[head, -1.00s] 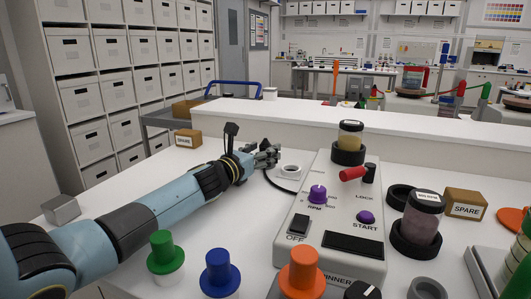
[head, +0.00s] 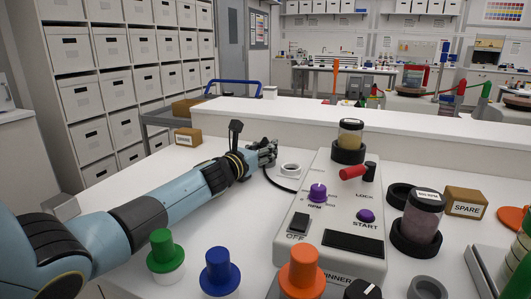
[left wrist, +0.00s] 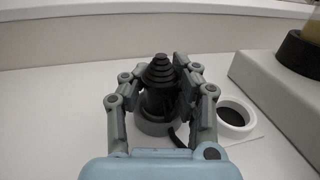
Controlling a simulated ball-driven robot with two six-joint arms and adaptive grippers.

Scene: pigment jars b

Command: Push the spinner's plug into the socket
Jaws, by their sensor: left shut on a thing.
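The spinner (head: 343,246) is a pale box with a purple RPM knob, a START button and an OFF switch. My left gripper (head: 270,150) is at the far end of the table, left of the spinner. In the left wrist view my left gripper (left wrist: 160,90) is shut on the plug (left wrist: 160,75), a black piece with a ribbed, tapering end. A grey ring (left wrist: 157,126) shows under the plug; contact there cannot be told. The socket, a white ring with a dark hole (left wrist: 235,115), lies to the right, apart from the plug. It also shows in the head view (head: 290,169).
A black cable (head: 274,183) curves toward the spinner. Green (head: 164,250), blue (head: 219,272) and orange (head: 301,268) knobbed pieces stand in front. Jars stand on the spinner (head: 350,133) and right of it (head: 421,219). A raised white ledge (head: 300,123) runs behind.

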